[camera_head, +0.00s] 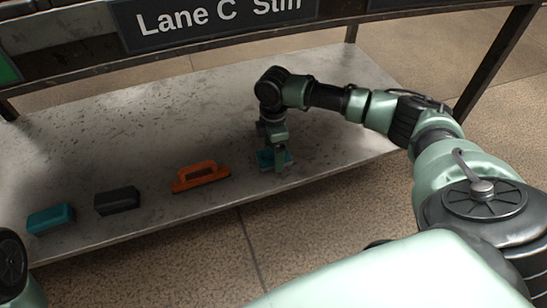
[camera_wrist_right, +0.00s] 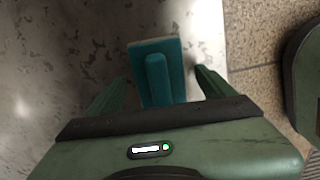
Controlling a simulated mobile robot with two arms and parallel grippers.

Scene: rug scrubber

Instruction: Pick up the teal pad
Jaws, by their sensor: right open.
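A teal pad (camera_head: 264,158) lies on the grey shelf near its front edge, right of the orange tool, partly hidden by my right gripper (camera_head: 280,165). In the right wrist view the teal pad (camera_wrist_right: 174,51) shows a raised ridge along its middle. The open fingers of my right gripper (camera_wrist_right: 158,90) are on either side of it, with a visible gap to the right finger. Another teal block (camera_head: 51,219) lies at the far left of the shelf. My left gripper is not in view.
An orange-handled scrubber (camera_head: 200,176) and a dark block (camera_head: 117,201) lie along the front of the shelf (camera_head: 150,130). The back of the shelf is clear. A sign beam (camera_head: 215,20) crosses above, and a dark post (camera_head: 492,65) stands at right.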

